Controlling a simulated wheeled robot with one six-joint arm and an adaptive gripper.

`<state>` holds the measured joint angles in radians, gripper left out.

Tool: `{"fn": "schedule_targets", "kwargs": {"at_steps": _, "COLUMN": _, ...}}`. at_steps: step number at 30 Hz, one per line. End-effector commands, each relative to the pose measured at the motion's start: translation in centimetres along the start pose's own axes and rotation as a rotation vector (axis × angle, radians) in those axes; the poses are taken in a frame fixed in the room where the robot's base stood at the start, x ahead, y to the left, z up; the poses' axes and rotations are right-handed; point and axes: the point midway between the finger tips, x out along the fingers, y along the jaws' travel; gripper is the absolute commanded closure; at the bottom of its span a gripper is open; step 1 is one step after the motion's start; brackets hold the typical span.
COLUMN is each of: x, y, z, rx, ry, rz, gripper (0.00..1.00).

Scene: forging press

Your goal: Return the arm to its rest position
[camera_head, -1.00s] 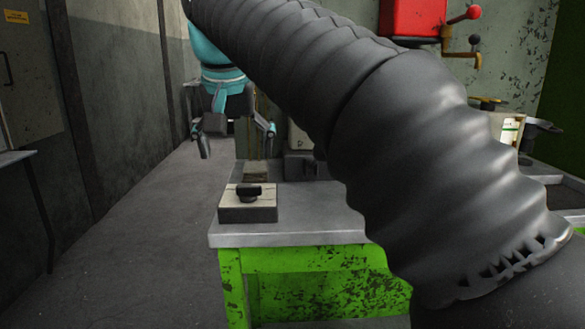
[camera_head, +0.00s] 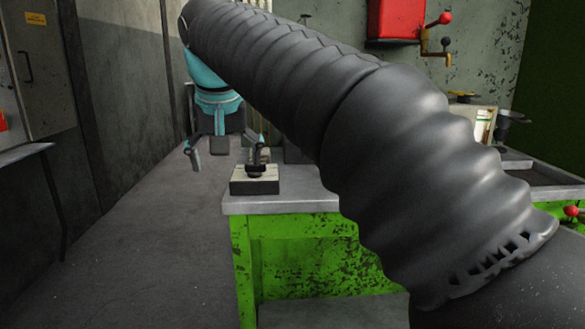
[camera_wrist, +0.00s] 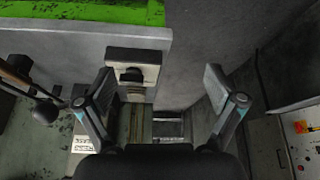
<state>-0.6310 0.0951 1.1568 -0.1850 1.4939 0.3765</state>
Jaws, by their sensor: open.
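My arm crosses the head view from the lower right to the upper left in its ribbed dark sleeve. My gripper (camera_head: 224,152) hangs at its end, left of the green bench (camera_head: 300,262) and beyond a small box with a black knob (camera_head: 254,180). The fingers are spread with nothing between them. In the wrist view my gripper (camera_wrist: 160,92) also shows open and empty. The box (camera_wrist: 132,72) appears there near the left finger, on the bench top's edge. The arm's sleeve hides much of the bench and what stands behind it.
A red box with a ball-ended lever (camera_head: 398,20) hangs on the back wall. A grey cabinet (camera_head: 35,70) and a ledge (camera_head: 25,152) stand at the left. The floor (camera_head: 150,250) between ledge and bench is clear. A panel with a red button (camera_wrist: 301,127) shows in the wrist view.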

Motion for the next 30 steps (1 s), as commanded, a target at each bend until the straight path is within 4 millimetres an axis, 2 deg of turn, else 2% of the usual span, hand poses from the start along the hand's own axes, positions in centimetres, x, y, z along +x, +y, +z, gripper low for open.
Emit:
{"fn": "schedule_targets", "kwargs": {"at_steps": 8, "x": 4.1, "y": -0.2, "z": 2.3, "rx": -0.102, "ry": -0.020, "rz": -0.025, "gripper": 0.07}}
{"fn": "schedule_targets", "kwargs": {"at_steps": 11, "x": 5.6, "y": 0.7, "z": 3.9, "rx": -0.130, "ry": -0.026, "rz": -0.034, "gripper": 0.07}}
{"fn": "schedule_targets", "kwargs": {"at_steps": 14, "x": 7.2, "y": 2.4, "z": 6.1, "rx": -0.152, "ry": -0.030, "rz": -0.041, "gripper": 0.07}}
{"fn": "schedule_targets", "kwargs": {"at_steps": 17, "x": 8.9, "y": 4.8, "z": 9.2, "rx": -0.160, "ry": -0.031, "rz": -0.047, "gripper": 0.07}}
{"fn": "schedule_targets", "kwargs": {"at_steps": 23, "x": 11.6, "y": 10.2, "z": 16.7, "rx": -0.129, "ry": -0.028, "rz": -0.044, "gripper": 0.07}}
{"fn": "schedule_targets", "kwargs": {"at_steps": 30, "x": 14.2, "y": 16.0, "z": 27.5, "rx": -0.007, "ry": -0.019, "rz": -0.012, "gripper": 0.07}}
